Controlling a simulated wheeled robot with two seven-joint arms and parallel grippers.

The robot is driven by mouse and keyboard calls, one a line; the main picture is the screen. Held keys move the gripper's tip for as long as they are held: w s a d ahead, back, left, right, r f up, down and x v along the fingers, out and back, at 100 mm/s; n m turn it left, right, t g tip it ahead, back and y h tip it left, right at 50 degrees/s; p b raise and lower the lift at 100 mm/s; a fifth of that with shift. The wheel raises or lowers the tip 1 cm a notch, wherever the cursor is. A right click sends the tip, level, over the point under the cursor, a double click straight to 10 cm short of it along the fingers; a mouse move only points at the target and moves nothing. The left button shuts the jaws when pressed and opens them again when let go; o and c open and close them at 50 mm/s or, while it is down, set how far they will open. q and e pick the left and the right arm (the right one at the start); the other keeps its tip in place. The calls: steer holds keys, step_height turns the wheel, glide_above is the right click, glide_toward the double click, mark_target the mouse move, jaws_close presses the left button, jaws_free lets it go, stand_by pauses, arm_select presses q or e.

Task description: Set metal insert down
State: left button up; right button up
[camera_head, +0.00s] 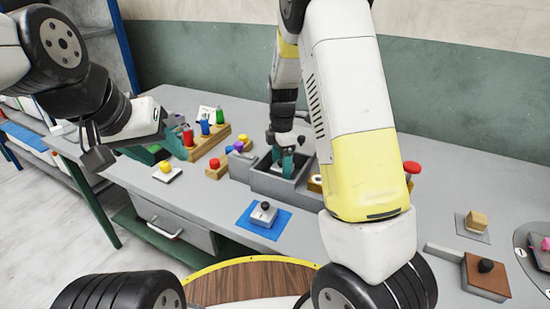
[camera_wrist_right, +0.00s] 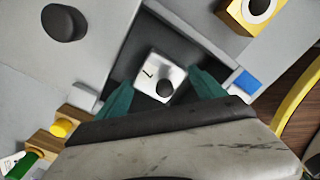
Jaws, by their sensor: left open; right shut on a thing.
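My right gripper (camera_head: 285,160) reaches down into a grey open-topped bin (camera_head: 268,182) at the middle of the bench. In the right wrist view its teal fingers (camera_wrist_right: 160,84) are shut on a silvery metal insert (camera_wrist_right: 150,68) with a dark round knob, inside the bin's dark recess. Whether the insert touches the bin floor cannot be told. A similar metal block (camera_head: 262,214) with a black knob sits on a blue mat (camera_head: 279,228) in front of the bin. My left gripper (camera_head: 160,150) is open over the bench's left part, near a wooden rack.
The wooden rack (camera_head: 208,143) holds several coloured pieces. A red-knobbed wooden block (camera_head: 214,169) stands beside the bin, and a white piece with a yellow knob (camera_head: 167,170) lies left. A brown block with a black knob (camera_head: 485,275) is at right.

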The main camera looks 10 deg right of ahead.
steer(key=shift+f, duration=1.1)
steer(key=o, duration=1.7)
steer(key=shift+f, duration=0.1)
